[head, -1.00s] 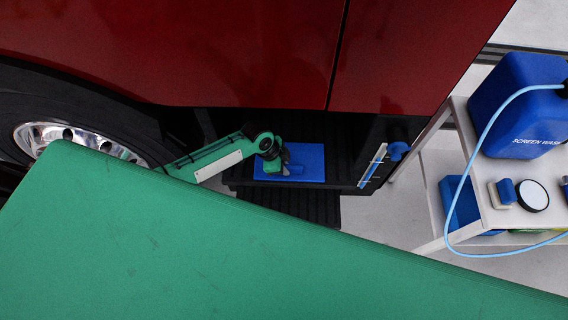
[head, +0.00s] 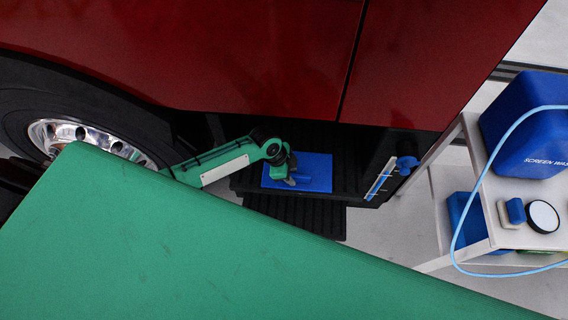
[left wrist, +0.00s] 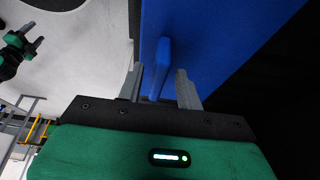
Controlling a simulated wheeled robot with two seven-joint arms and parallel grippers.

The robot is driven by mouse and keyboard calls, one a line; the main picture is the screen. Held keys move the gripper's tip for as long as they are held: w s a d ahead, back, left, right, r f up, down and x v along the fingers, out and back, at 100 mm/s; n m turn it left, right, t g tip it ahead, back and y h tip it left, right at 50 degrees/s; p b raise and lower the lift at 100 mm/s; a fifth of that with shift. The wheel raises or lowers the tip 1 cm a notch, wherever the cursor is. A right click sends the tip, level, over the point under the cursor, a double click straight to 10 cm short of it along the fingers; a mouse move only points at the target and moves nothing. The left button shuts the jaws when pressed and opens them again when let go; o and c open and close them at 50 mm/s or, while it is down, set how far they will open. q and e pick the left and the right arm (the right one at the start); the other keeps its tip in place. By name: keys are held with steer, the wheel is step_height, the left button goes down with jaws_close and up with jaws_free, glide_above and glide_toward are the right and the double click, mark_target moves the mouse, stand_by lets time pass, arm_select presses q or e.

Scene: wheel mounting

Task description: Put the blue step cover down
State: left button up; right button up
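The blue step cover (head: 318,172) is a flat blue plate with an upright handle. In the head view it lies over the dark ribbed step (head: 345,165) below the red truck body. My left gripper (head: 291,181) is at the cover's handle. In the left wrist view, the left gripper (left wrist: 160,88) is open, with one grey finger on each side of the blue handle (left wrist: 161,66) and a visible gap on both sides. The cover's plate (left wrist: 215,40) fills the upper middle there. My right gripper (left wrist: 33,36) shows small at the upper left of that view, its fingers apart and empty.
A wheel with a chrome hub (head: 85,138) stands at the left. A pale trolley (head: 490,215) at the right carries a blue screen wash canister (head: 528,125) with a light blue hose. A lower dark step (head: 300,215) sits below the cover. My green body hides the foreground.

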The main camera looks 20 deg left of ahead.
arm_select(q)
steer(key=b+v, duration=0.1)
steer(key=v, duration=1)
steer(key=shift+f, duration=0.1)
